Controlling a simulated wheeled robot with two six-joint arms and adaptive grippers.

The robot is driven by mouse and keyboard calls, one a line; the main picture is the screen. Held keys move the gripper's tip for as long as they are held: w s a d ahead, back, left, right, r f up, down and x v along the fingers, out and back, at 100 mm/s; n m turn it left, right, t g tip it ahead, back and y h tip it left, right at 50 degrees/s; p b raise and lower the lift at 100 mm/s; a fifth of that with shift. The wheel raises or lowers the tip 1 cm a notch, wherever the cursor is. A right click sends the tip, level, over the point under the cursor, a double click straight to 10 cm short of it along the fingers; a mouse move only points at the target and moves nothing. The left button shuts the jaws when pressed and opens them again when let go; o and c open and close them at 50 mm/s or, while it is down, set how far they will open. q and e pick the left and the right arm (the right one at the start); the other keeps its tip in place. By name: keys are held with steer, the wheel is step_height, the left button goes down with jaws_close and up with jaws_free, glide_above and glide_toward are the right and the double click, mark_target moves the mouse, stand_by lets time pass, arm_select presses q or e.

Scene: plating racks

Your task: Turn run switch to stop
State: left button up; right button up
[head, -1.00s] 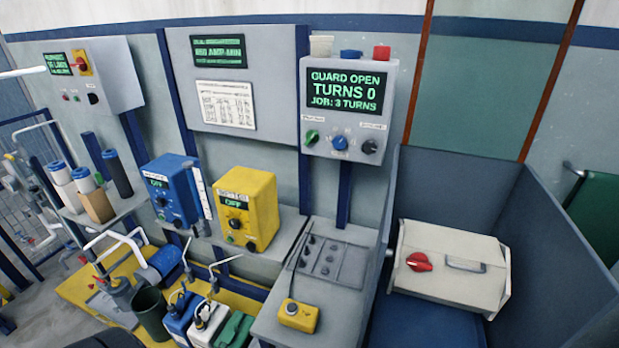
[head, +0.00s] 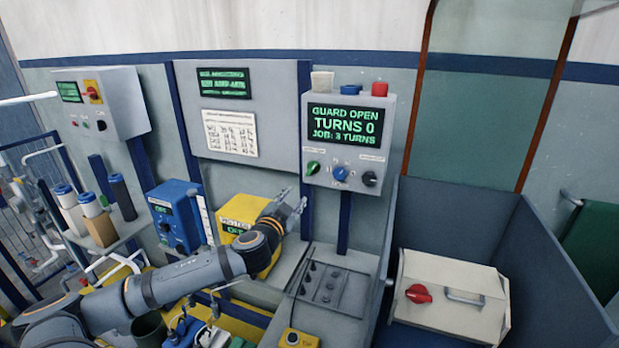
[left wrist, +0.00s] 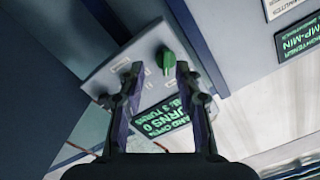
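The control box (head: 347,110) on a blue post carries a screen reading "GUARD OPEN, TURNS 0, JOB: 3 TURNS". Below the screen are a green knob (head: 313,168), a blue knob (head: 340,174) and a black knob (head: 370,178). Their small labels are too blurred to read, so I cannot tell which is the run switch. My left gripper (head: 297,203) is below and left of the green knob, apart from it. In the left wrist view the box appears turned over, and the green knob (left wrist: 167,62) shows between the spread fingertips (left wrist: 157,70), which hold nothing. My right gripper is out of view.
A yellow unit (head: 238,210) and a blue unit (head: 175,215) stand left of the box, partly behind my left arm. A grey button panel (head: 335,280) lies below it. A cream lidded box with a red knob (head: 418,293) sits at right in a blue-walled bay.

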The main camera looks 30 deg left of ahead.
mark_target(310, 171)
arm_select(q)
steer(key=shift+m+t, duration=0.3)
steer(key=w+r+p, duration=0.1)
steer(key=w, duration=0.2)
steer(key=w+a+r+p, duration=0.1)
steer(key=w, duration=0.2)
steer(key=w+r+p, duration=0.1)
steer(key=w, duration=0.2)
steer(key=shift+w+a+r, duration=0.15)
steer(key=shift+w+a, duration=0.2)
steer(key=shift+w, duration=0.05)
steer(key=shift+w+a+f+h, duration=0.1)
steer(key=shift+w+f+h, duration=0.1)
steer(key=shift+w+h, duration=0.3)
steer(key=shift+y, duration=0.3)
jaws_close()
